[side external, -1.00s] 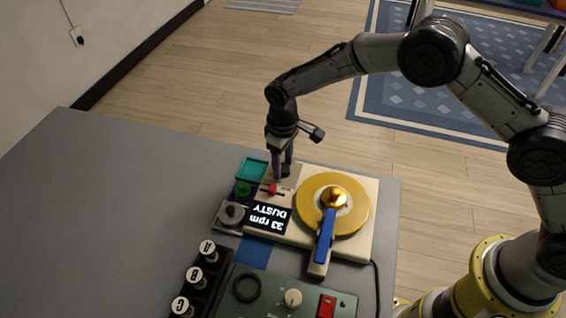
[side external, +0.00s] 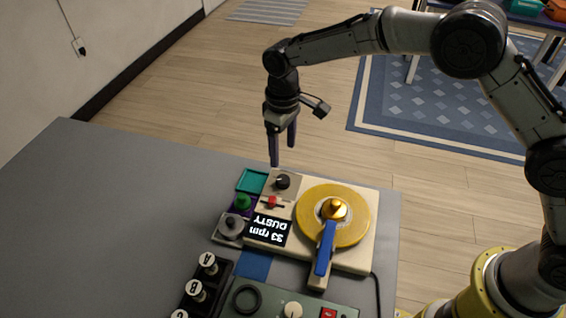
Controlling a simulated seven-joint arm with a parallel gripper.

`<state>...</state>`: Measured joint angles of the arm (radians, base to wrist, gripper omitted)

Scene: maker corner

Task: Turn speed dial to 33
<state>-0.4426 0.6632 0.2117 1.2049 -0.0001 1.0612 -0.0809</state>
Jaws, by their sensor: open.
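The speed dial (side external: 282,182) is a small black knob on a pale square at the back left corner of the cream record player (side external: 360,250). The display (side external: 268,231) beside the platter reads "33 rpm DUSTY", upside down in the picture. My gripper (side external: 282,155) is open and empty, raised above and behind the dial, apart from it. The yellow record (side external: 317,201) with a gold centre piece (side external: 335,209) lies on the platter, and the blue tonearm (side external: 325,248) reaches over its edge.
A tray left of the player holds a green knob (side external: 243,202) and a grey round piece (side external: 231,226). Labelled pegs stand in a black rack (side external: 221,272). A green control box (side external: 262,308) is in front. The left tabletop is clear.

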